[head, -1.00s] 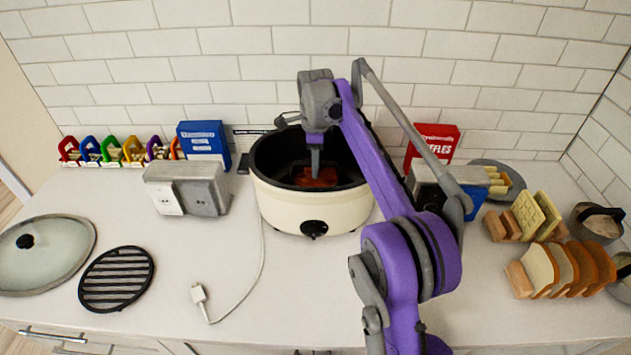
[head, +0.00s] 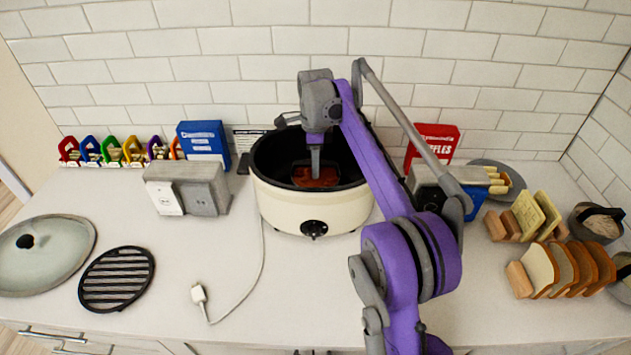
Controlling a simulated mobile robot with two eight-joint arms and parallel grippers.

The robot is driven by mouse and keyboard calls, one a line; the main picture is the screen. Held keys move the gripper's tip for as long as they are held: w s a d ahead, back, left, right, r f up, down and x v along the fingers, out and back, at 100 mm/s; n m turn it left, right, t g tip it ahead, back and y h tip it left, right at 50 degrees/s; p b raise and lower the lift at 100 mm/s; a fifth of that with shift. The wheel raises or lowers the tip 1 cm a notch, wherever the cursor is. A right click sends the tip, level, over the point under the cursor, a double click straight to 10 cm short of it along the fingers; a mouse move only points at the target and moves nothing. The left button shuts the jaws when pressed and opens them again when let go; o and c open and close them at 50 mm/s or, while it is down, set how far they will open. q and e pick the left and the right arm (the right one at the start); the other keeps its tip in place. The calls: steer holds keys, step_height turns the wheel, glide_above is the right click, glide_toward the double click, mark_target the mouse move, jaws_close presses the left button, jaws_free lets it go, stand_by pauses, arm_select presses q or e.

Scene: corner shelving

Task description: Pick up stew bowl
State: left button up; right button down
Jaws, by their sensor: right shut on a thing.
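A cream slow cooker (head: 290,210) with a dark inner pot stands against the tiled wall at the middle of the counter. Inside it is the stew bowl (head: 318,178), of which reddish-brown stew shows. My right gripper (head: 315,172) reaches down into the pot from above and is shut on the stew bowl; its fingertips are at the stew. The bowl's rim and lower part are mostly hidden by the gripper and the pot wall. My left gripper is not in view.
A glass lid (head: 50,262) and a black round grate (head: 116,279) lie at left. A white cord (head: 262,255) trails in front of the cooker.

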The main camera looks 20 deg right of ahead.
step_height(320, 180, up, 10)
steer(key=shift+r+p, duration=0.1)
steer(key=shift+p, duration=1)
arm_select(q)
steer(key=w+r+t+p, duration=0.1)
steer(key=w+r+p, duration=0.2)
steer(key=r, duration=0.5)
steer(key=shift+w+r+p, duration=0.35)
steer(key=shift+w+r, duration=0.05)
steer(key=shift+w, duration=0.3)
arm_select(e)
step_height(320, 180, up, 8)
steer(key=w, duration=0.2)
steer(key=shift+t, duration=0.4)
